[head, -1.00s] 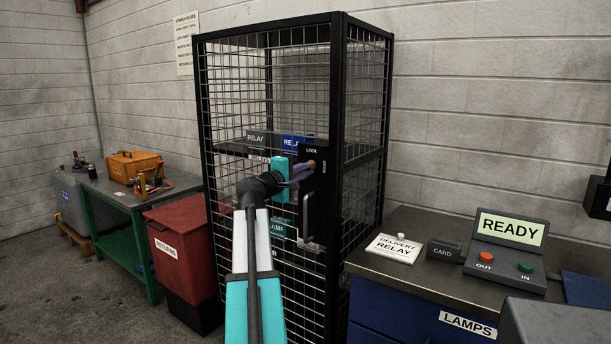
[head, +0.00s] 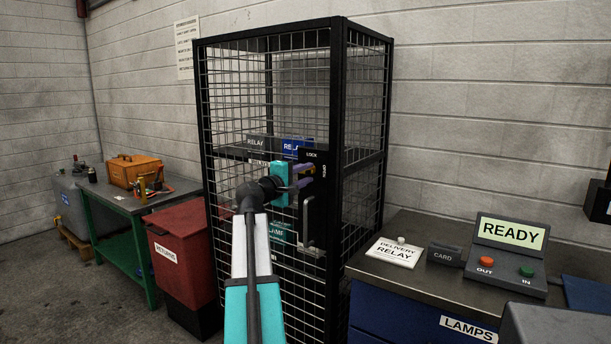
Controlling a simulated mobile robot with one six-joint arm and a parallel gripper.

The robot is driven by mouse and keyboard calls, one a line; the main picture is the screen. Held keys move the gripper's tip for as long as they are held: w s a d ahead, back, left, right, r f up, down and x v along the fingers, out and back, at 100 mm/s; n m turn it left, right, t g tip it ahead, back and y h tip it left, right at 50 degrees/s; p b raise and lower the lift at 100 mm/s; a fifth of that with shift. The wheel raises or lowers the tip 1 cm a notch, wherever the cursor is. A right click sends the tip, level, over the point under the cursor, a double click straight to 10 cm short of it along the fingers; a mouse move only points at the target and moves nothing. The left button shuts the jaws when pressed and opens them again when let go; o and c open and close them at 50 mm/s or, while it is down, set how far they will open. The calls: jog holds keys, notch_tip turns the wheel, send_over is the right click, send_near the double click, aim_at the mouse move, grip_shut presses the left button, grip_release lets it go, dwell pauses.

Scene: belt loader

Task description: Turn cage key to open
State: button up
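The black wire-mesh cage (head: 338,120) stands against the wall with its door facing me. The black lock plate (head: 312,156) on the door is marked LOCK at the top and has a second, sideways label at its right edge. A small yellowish key (head: 311,168) shows at the plate, partly hidden by my fingers. My gripper (head: 308,177) is at the plate, its two purple fingers apart with a gap between them, beside the key. I cannot tell whether a finger touches it. The door handle (head: 308,222) is below.
Bins labelled RELAY (head: 297,146) and LAMP are inside the cage. A bench (head: 430,232) at right carries a DELIVERY RELAY sign (head: 393,251), a CARD block (head: 444,253) and a READY panel (head: 507,257). A red RETURNS bin (head: 184,250) stands left of the cage.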

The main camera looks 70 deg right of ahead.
jog(key=v, duration=1.3)
jog(key=shift+a, duration=0.25)
jog(key=shift+w, duration=0.15)
